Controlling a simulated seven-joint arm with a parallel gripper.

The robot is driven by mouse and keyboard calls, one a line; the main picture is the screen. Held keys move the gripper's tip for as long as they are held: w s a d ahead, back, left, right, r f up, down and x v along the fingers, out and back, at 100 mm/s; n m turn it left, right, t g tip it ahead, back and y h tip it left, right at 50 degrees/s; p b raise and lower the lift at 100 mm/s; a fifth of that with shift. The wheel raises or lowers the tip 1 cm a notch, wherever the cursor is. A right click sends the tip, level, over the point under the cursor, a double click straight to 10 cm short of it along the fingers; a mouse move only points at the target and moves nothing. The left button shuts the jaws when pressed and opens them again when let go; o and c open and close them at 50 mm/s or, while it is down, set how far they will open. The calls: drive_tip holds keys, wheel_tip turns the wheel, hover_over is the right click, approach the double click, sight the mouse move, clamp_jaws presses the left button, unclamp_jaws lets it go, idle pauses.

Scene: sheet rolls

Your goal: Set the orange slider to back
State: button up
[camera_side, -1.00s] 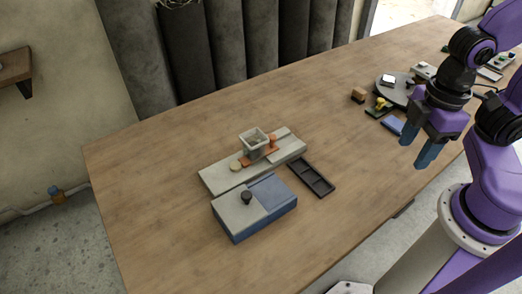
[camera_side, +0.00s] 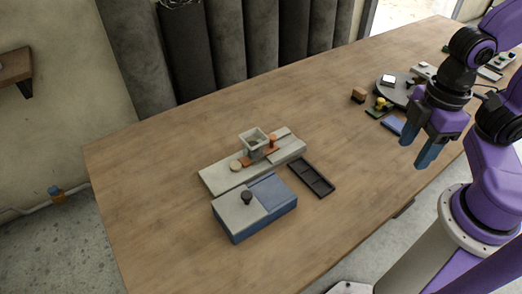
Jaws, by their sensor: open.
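The orange slider (camera_side: 272,143) has a small upright orange knob. It sits on a long pale grey track block (camera_side: 222,180), right beside a grey square hopper-like cup (camera_side: 253,140). An orange strip at the cup's foot lies along the track, and a round cream disc (camera_side: 235,166) is at its left. My gripper (camera_side: 415,156) points down with its blue fingers apart and empty. It hangs over the right part of the table, well to the right of the slider.
A blue box with a grey lid and black knob (camera_side: 247,197) stands in front of the track. A dark divided tray (camera_side: 311,179) lies to its right. A round turntable (camera_side: 390,93), an orange-brown block (camera_side: 358,95) and a blue piece (camera_side: 393,124) are near my gripper. The table's left is clear.

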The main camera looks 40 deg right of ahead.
drive_tip(key=shift+w+a, duration=0.1)
drive_tip(key=shift+c, duration=1.2)
drive_tip(key=m+g+y, duration=0.1)
drive_tip(key=m+g, duration=0.2)
drive_tip(key=m, duration=1.3)
hover_over(272, 136)
drive_tip(key=s+a, duration=0.1)
drive_tip(key=s, duration=0.3)
drive_tip(key=f, duration=0.1)
drive_tip(key=w+d+f+m+y, duration=0.2)
drive_tip(key=w+d+f+m, duration=0.35)
drive_tip(key=w, duration=0.35)
drive_tip(key=x, duration=1.6)
drive_tip(key=shift+s+d+f, duration=0.15)
drive_tip(key=shift+s+d, duration=0.15)
drive_tip(key=shift+s, duration=0.05)
